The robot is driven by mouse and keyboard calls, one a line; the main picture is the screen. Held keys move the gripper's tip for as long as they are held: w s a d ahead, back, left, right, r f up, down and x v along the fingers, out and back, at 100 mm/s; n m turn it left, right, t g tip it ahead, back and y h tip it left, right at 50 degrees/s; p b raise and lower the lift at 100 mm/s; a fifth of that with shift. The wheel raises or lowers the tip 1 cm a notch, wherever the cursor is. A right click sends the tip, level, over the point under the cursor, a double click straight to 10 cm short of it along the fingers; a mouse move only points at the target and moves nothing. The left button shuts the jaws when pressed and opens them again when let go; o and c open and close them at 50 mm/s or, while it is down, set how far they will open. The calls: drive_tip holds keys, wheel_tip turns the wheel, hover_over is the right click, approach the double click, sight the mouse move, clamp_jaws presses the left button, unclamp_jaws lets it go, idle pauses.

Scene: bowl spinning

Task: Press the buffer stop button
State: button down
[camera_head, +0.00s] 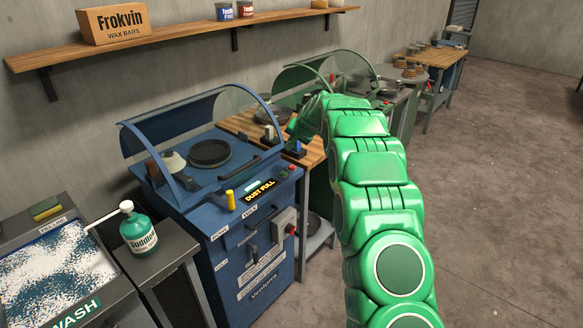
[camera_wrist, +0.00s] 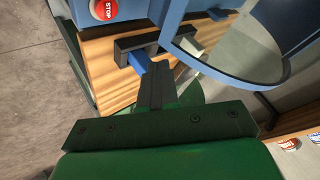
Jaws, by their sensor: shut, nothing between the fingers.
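A red STOP button (camera_wrist: 104,9) on a light round base shows at the top left of the wrist view. In the head view, the blue machine (camera_head: 225,213) has a "DUST FULL" display (camera_head: 259,191), small red and green buttons (camera_head: 288,170) beside it and a grey box with a red knob (camera_head: 290,229) on its front. I cannot tell which of these reds is the STOP button. My green gripper (camera_head: 298,137) is above the wooden bench right of the machine. Its dark fingers (camera_wrist: 157,68) are shut and empty, apart from the button.
Holders with blue and white pieces (camera_wrist: 140,58) stand on the wooden bench (camera_head: 240,122), close to my fingertips. The blue machine's clear hood (camera_head: 235,97) is nearby. A green-hooded machine (camera_head: 345,75) stands behind my arm. The floor (camera_head: 490,190) at right is clear.

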sight(293, 167)
drive_tip(key=shift+f, duration=5.4)
drive_tip(key=shift+r, duration=3.45)
